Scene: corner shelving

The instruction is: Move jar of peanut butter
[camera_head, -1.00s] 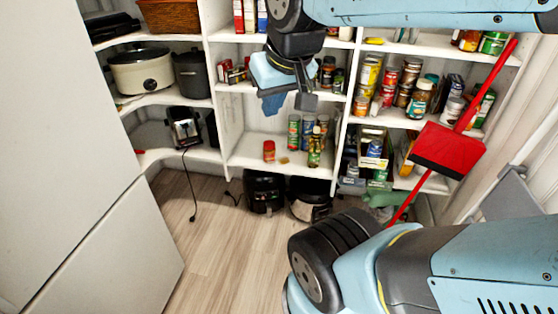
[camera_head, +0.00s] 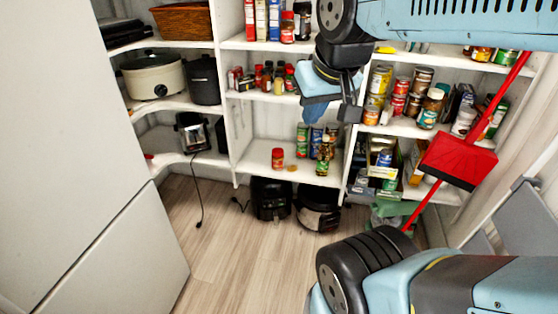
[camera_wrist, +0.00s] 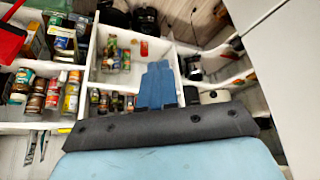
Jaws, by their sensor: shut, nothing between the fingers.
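No jar can be surely told as peanut butter; labels are too small to read. A red-lidded jar (camera_head: 277,158) stands upright on the lower middle shelf. Another red-topped jar (camera_head: 287,27) stands on the top middle shelf. A jar with a pale lid (camera_head: 430,108) stands among cans on the right shelf. My gripper (camera_head: 314,108) is shut and empty, pointing down in front of the middle shelves, apart from all of these jars. In the wrist view, its blue fingers (camera_wrist: 157,85) lie together, with the red-lidded jar (camera_wrist: 144,48) beyond them.
White corner shelves (camera_head: 255,172) hold cans, spice jars and a slow cooker (camera_head: 153,77). Black appliances (camera_head: 270,198) stand on the floor below. A red dustpan (camera_head: 458,160) leans at the right. A white cabinet (camera_head: 120,120) borders the left; floor between is clear.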

